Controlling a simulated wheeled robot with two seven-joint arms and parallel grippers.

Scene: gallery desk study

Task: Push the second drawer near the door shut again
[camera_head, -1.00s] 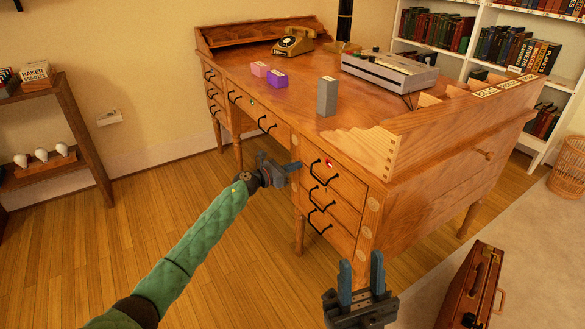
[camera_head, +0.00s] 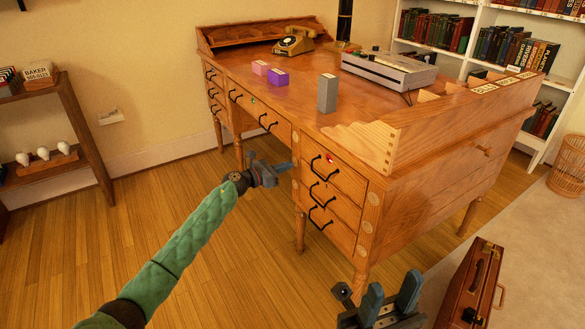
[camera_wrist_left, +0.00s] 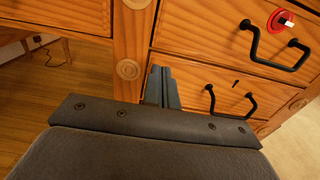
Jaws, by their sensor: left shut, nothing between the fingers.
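The wooden desk (camera_head: 390,98) has a stack of drawers at its near right end. The second drawer (camera_head: 340,202), with a black handle (camera_head: 323,196), sits under the top drawer (camera_head: 345,178) with the red round piece (camera_head: 330,159). It looks about flush; a small gap cannot be ruled out. My left gripper (camera_head: 286,166) is shut and empty, just left of the drawer fronts. In the left wrist view its fingers (camera_wrist_left: 162,88) point at the drawer stack, beside a handle (camera_wrist_left: 231,101). My right gripper (camera_head: 391,295) is open and empty at the bottom, before the desk.
A brown briefcase (camera_head: 470,285) stands on the floor at the lower right. A grey block (camera_head: 327,94), a purple block (camera_head: 278,78) and a telephone (camera_head: 295,41) are on the desktop. A shelf (camera_head: 75,120) stands at the left. The floor left of the drawers is clear.

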